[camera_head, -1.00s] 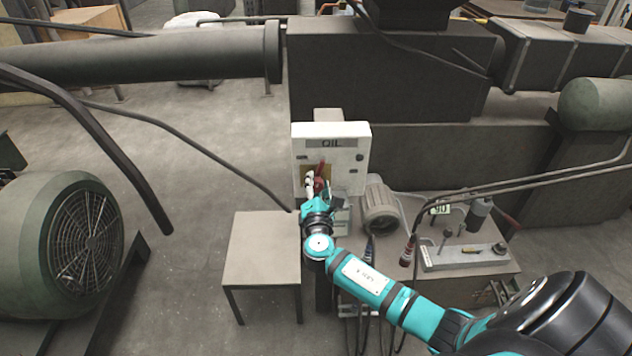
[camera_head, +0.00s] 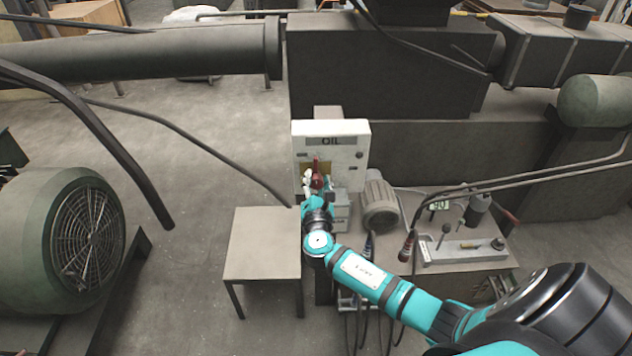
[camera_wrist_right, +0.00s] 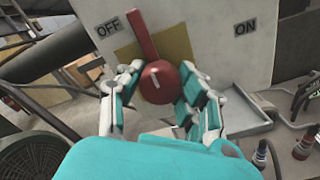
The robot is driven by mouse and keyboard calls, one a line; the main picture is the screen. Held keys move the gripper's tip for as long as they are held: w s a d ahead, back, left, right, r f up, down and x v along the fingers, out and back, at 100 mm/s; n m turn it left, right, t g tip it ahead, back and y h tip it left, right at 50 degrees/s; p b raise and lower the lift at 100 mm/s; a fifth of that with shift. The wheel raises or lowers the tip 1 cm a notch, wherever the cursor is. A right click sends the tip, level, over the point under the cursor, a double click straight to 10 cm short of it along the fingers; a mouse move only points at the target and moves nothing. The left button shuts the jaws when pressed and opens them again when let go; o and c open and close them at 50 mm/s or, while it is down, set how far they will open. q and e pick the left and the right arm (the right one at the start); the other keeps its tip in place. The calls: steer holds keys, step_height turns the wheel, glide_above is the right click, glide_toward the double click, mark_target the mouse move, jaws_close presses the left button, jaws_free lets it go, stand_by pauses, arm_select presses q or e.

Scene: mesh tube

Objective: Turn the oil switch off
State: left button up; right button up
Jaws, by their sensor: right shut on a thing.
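The oil switch (camera_head: 317,173) is a red knob with a straight red lever, on a yellowish plate on the front of a white box (camera_head: 345,155) marked OIL. In the right wrist view the red knob (camera_wrist_right: 157,84) shows large, with OFF at upper left and ON at right. Its lever points up and slightly left, closer to OFF than to ON. My right gripper (camera_head: 316,184) is at the switch; in the wrist view its fingers (camera_wrist_right: 165,80) are on both sides of the round knob, shut on it. My left gripper is not in view.
A small table (camera_head: 262,262) stands left of my right arm. A motor (camera_head: 380,203) and a bench with a lever unit (camera_head: 465,252) stand to the right. A large green fan motor (camera_head: 75,235) is at far left. Cables hang below the box.

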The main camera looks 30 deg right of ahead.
steer(key=shift+a+f, duration=0.1)
steer(key=shift+f, duration=0.05)
steer(key=o, duration=1.2)
steer(key=shift+s, duration=0.1)
steer(key=v, duration=1.2)
